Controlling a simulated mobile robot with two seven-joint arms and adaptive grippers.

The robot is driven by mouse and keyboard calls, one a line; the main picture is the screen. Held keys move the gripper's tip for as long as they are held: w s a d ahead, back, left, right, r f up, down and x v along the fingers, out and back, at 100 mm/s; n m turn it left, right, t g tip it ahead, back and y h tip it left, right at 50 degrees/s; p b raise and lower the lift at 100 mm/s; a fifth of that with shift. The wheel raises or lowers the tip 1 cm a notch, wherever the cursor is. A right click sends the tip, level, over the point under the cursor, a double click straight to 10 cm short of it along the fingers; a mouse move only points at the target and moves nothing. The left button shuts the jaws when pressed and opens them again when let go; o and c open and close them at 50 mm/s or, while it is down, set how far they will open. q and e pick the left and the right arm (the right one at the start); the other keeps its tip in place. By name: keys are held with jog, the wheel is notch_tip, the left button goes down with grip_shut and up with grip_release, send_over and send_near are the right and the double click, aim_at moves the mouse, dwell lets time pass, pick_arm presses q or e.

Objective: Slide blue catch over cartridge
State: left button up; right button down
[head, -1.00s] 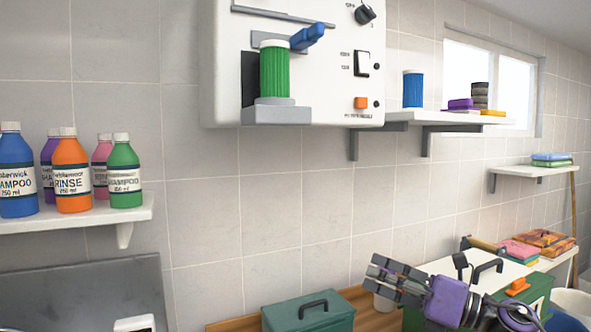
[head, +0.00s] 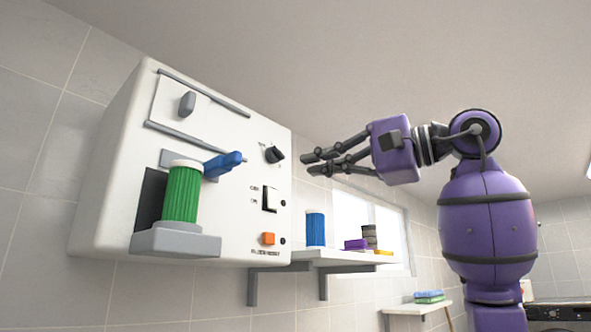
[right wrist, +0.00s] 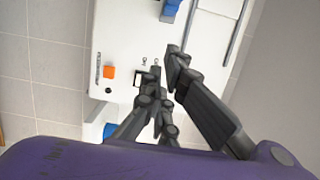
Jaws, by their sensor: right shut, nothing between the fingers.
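The blue catch (head: 223,165) sticks out from the white wall unit (head: 110,190), beside the top of the green cartridge (head: 182,194). The cartridge stands upright on a grey ledge (head: 176,240), in front of a dark recess. My right gripper (head: 310,163) is shut and empty, in the air to the right of the catch and apart from it. In the right wrist view, its fingers (right wrist: 164,61) show in front of the unit's panel, and part of the catch (right wrist: 170,8) shows at the top edge. The cartridge does not show there. My left gripper is out of view.
The panel has a black knob (head: 275,154), a white rocker switch (head: 270,199) and an orange button (head: 267,239). A shelf (head: 330,258) at the right holds a blue cartridge (head: 315,229) and small items. The air between my gripper and the catch looks clear.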

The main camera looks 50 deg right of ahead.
aim_at(222, 165)
jog(key=w+a+p, duration=0.3)
jog(key=w+a, duration=0.2)
jog(key=w, duration=0.3)
jog(key=shift+w, duration=0.4)
jog(key=shift+a, duration=0.1)
